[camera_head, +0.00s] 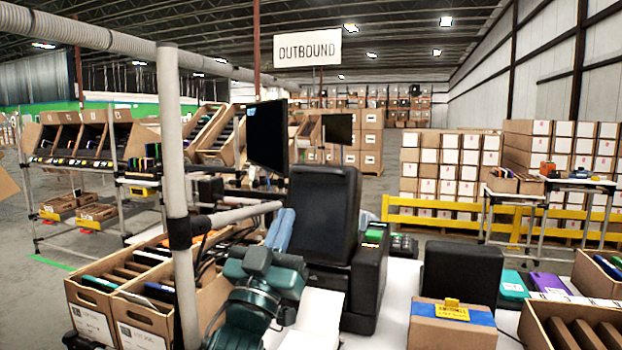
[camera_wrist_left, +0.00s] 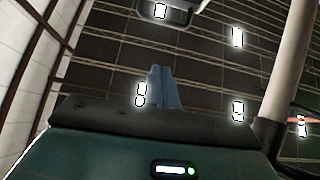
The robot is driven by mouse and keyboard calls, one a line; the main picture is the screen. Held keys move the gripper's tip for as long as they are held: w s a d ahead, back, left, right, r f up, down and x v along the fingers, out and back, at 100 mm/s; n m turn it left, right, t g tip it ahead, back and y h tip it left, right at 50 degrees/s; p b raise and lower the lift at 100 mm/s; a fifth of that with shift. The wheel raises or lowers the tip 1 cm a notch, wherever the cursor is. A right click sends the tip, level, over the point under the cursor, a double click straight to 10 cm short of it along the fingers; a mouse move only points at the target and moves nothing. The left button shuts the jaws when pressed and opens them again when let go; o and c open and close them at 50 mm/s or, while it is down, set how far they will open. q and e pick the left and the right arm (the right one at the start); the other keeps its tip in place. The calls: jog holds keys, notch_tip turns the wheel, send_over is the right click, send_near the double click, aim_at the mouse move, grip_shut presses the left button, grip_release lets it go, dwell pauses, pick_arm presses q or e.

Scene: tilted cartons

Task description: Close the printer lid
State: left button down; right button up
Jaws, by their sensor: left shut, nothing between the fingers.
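The black printer (camera_head: 370,268) stands on the white table in the middle of the head view. Its lid (camera_head: 322,210) is raised, a broad dark panel standing nearly upright. My left gripper (camera_head: 281,230) has blue fingers pressed together with nothing between them. It points upward just left of the lid's lower left edge in the picture; I cannot tell whether it touches the lid. My teal wrist hides part of the table in front. In the left wrist view the shut blue fingers (camera_wrist_left: 164,88) point up against the ceiling, and no printer shows there. My right gripper is out of view.
A grey post (camera_head: 177,190) stands left of my left arm. Cartons with files (camera_head: 95,310) sit at the lower left. A black box-like object (camera_head: 460,270) and a blue-taped carton (camera_head: 452,325) are to the right. A monitor (camera_head: 267,135) is behind.

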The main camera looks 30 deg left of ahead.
aim_at(307, 180)
pick_arm(q)
jog(key=x, duration=0.3)
jog(key=w+f+p+x, duration=0.1)
jog(key=x, duration=0.3)
jog(key=f+x, duration=0.1)
jog(key=x, duration=0.3)
jog(key=shift+w+a, duration=0.2)
jog(key=shift+w, duration=0.35)
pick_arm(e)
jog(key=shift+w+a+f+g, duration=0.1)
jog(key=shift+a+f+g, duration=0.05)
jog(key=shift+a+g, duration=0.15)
pick_arm(q)
jog(key=shift+r+p, duration=0.1)
jog(key=shift+p, duration=0.3)
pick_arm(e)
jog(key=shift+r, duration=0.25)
